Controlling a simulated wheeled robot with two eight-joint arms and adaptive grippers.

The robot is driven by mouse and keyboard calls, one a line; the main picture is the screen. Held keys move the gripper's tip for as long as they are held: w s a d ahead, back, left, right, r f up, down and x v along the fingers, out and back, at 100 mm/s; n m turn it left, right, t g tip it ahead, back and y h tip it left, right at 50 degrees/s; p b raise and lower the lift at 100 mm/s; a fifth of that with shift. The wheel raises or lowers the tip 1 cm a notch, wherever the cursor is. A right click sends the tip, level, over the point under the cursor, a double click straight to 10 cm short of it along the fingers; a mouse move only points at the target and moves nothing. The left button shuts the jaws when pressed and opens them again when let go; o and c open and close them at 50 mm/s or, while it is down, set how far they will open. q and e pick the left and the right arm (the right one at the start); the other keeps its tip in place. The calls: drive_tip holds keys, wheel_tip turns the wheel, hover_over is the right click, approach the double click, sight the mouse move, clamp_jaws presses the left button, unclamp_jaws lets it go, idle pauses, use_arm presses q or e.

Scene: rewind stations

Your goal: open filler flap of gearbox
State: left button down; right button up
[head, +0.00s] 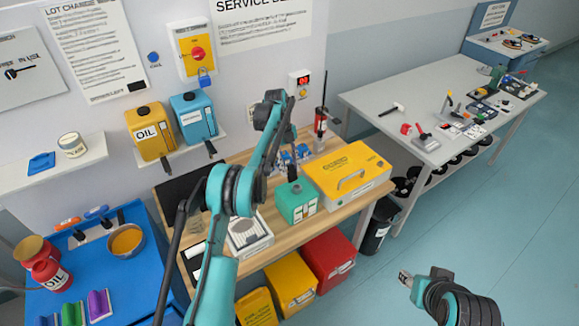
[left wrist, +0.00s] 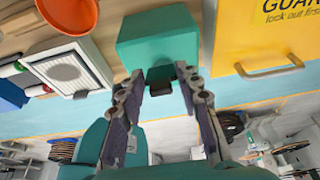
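The gearbox appears to be the teal box (head: 297,200) on the wooden bench, between a grey box and the yellow guard box. It also shows in the left wrist view (left wrist: 158,42). White labels are on its front; I cannot make out the flap clearly. My left gripper (head: 292,174) is just above and behind the teal box in the head view. In the left wrist view my left gripper (left wrist: 162,76) has its fingers apart at the box's near edge, with a small dark piece (left wrist: 160,89) between the tips and gaps beside it. My right gripper (head: 406,278) is low at the right, far from the bench.
The yellow guard box (head: 347,176) stands close on the right. A grey box (head: 249,236) stands on the left. Red (head: 328,258) and yellow (head: 291,283) bins sit below. Floor at the right is clear.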

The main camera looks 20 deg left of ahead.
use_arm(q)
drive_tip(key=c, duration=1.4)
unclamp_jaws()
drive_tip(key=shift+f, duration=0.15)
drive_tip(key=shift+o, duration=0.2)
drive_tip(key=v, duration=0.7)
drive_tip(key=shift+r, duration=0.25)
drive_tip(key=shift+w+a, duration=0.1)
